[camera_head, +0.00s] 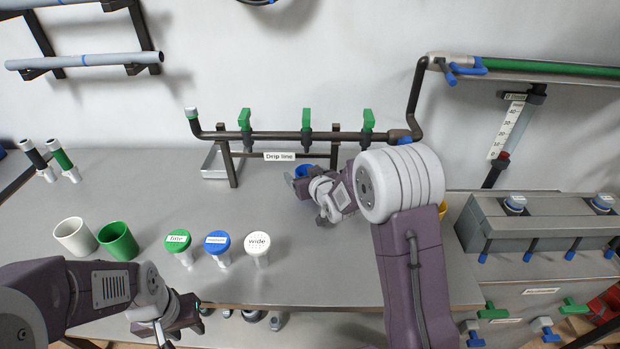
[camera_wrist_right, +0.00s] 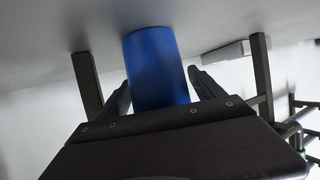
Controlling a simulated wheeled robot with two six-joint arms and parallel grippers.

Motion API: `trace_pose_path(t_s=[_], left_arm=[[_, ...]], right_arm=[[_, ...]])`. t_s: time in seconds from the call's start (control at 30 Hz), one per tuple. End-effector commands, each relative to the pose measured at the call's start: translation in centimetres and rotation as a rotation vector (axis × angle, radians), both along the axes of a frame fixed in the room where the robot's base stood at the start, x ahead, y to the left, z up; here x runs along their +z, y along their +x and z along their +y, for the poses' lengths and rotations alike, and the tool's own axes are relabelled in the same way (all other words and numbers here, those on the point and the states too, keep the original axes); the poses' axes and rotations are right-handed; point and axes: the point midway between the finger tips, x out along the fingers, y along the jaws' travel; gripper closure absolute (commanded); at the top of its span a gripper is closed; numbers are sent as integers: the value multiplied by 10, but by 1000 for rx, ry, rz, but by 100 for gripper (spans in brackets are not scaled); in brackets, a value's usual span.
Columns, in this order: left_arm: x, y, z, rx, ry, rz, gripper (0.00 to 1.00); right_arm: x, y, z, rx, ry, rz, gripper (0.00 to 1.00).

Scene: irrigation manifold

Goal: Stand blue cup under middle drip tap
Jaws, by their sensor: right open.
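The blue cup (camera_head: 303,170) stands on the bench below the middle drip tap (camera_head: 306,122), mostly hidden behind my right gripper (camera_head: 303,184) in the head view. In the right wrist view the cup (camera_wrist_right: 157,68) sits between the two fingers of my right gripper (camera_wrist_right: 160,85). The fingers are open, one on each side of the cup, with a narrow gap at the right finger. Whether the left finger touches it is unclear. My left gripper (camera_head: 180,322) is low at the bench's front edge, away from the cup; its fingertips are unclear.
The drip line has two more green taps, left (camera_head: 245,120) and right (camera_head: 368,121). A white cup (camera_head: 75,237), a green cup (camera_head: 118,242) and three labelled emitters, green (camera_head: 178,240), blue (camera_head: 217,242) and white (camera_head: 257,244), stand at the front left. A grey manifold box (camera_head: 540,222) is at right.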

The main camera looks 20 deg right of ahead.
Motion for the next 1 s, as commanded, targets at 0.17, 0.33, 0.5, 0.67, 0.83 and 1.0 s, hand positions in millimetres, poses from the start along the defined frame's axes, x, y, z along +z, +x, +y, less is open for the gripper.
trace_pose_path(t_s=[0.17,0.33,0.5,0.67,0.83,1.0], left_arm=[[4,0,0,0,0,0,64],[7,0,0,0,0,0,64],[10,0,0,0,0,0,64],[11,0,0,0,0,0,64],[11,0,0,0,0,0,64],[11,0,0,0,0,0,64]], right_arm=[[15,-33,-4,-1,0,-1,22],[30,-67,-8,-2,0,-2,22],[40,-93,-11,-1,0,-1,22],[43,-104,-12,-1,0,0,22],[43,-104,-12,0,0,0,22],[43,-104,-12,0,0,0,22]])
